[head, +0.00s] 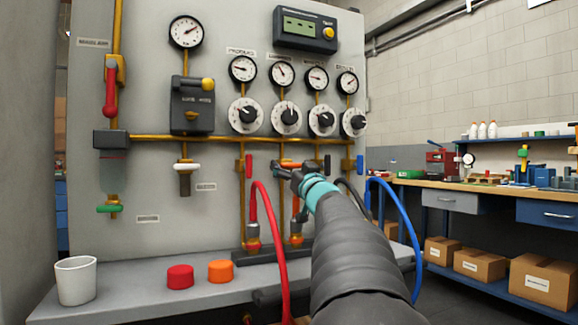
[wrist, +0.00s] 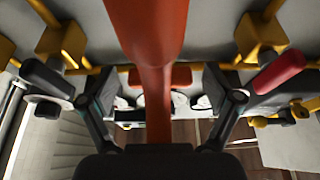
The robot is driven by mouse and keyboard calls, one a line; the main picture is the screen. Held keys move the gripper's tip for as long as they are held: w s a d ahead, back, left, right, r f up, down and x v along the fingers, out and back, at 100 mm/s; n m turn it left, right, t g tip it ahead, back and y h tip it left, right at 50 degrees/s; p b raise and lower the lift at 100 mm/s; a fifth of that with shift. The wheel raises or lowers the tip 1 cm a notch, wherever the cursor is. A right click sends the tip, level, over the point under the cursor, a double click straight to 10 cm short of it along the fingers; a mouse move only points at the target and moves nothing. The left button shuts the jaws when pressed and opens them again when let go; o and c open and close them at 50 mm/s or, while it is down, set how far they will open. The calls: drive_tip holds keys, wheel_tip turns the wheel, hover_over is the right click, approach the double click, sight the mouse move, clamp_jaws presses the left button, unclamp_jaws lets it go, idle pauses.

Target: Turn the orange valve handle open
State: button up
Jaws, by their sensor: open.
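The orange valve handle (head: 289,163) lies level across its yellow pipe, in the row of handles on the panel. My gripper (head: 284,170) is in front of it and hides part of it. My gripper (wrist: 160,98) is open, one finger on each side of the hose and handle. I cannot tell whether either finger touches anything.
A red handle (head: 249,166) hangs upright to the left, and a black handle (head: 327,165) to the right. A red hose (head: 273,220) and a blue hose (head: 408,225) loop out nearby. A white cup (head: 76,281) and red (head: 180,277) and orange caps (head: 220,271) stand on the ledge.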

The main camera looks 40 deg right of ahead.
drive_tip(key=shift+w+r, duration=0.1)
drive_tip(key=shift+w, duration=0.15)
drive_tip(key=c, duration=1.2)
drive_tip(key=shift+o, duration=0.2)
